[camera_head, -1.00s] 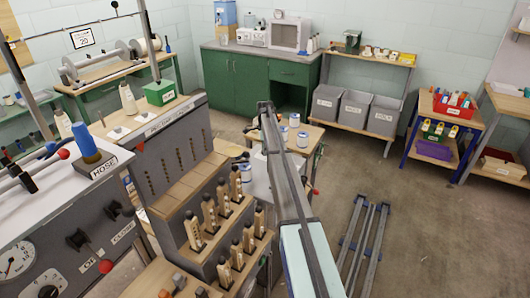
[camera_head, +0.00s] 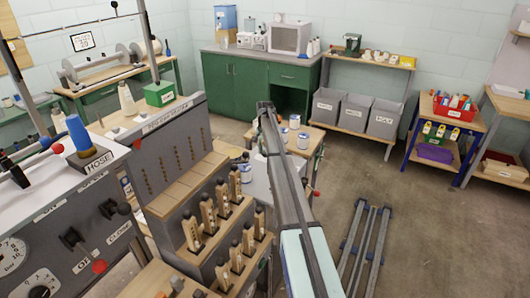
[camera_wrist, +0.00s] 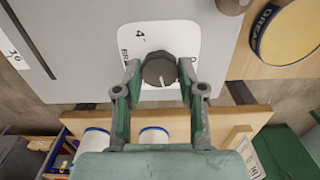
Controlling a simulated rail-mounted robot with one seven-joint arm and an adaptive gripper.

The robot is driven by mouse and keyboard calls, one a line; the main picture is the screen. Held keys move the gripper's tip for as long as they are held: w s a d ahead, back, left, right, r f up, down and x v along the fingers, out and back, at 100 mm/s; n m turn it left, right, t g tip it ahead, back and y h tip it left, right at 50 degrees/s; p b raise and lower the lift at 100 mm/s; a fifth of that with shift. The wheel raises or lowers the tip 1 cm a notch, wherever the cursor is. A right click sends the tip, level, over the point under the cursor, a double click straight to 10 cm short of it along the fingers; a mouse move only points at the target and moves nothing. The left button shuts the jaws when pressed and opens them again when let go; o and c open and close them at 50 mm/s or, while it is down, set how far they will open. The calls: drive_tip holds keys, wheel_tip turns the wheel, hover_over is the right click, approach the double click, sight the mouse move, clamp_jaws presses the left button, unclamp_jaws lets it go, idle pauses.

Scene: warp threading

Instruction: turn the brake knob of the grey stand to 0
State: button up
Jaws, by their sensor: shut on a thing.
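The brake knob (camera_wrist: 158,68) is a dark, ridged round knob on a white label plate (camera_wrist: 188,32) in the wrist view. The plate shows a "4" and part of a word. The plate sits on the light grey face of the grey stand (camera_wrist: 85,55). My gripper (camera_wrist: 159,74) has its green fingers on the left and right sides of the knob and is shut on it. A pale mark shows at the knob's lower edge. The other numerals are hidden or unclear, so I cannot tell its setting. In the head view, my arm hides the knob and gripper.
A wooden table (camera_wrist: 230,120) with white, blue-rimmed jars (camera_wrist: 153,135) lies below the stand. A round tin (camera_wrist: 288,32) stands at upper right. In the head view, a stepped rack of wooden bobbins (camera_head: 208,214) is left of my arm. Floor rails (camera_head: 364,245) lie right.

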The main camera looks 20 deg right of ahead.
drive_tip(key=n, duration=0.4)
drive_tip(key=shift+s+f+n+b, duration=0.1)
drive_tip(key=shift+n+b, duration=0.2)
drive_tip(key=shift+b, duration=0.05)
drive_tip(key=n, duration=0.3)
drive_tip(key=shift+n, duration=0.3)
drive_tip(key=n, duration=0.3)
drive_tip(key=shift+n+b, duration=0.3)
drive_tip(key=shift+b, duration=0.1)
drive_tip(key=shift+n, duration=1.9)
drive_tip(key=o, duration=1.1)
drive_tip(key=shift+o, duration=0.2)
drive_tip(key=shift+r, duration=0.2)
wheel_tip(320, 180, up, 12)
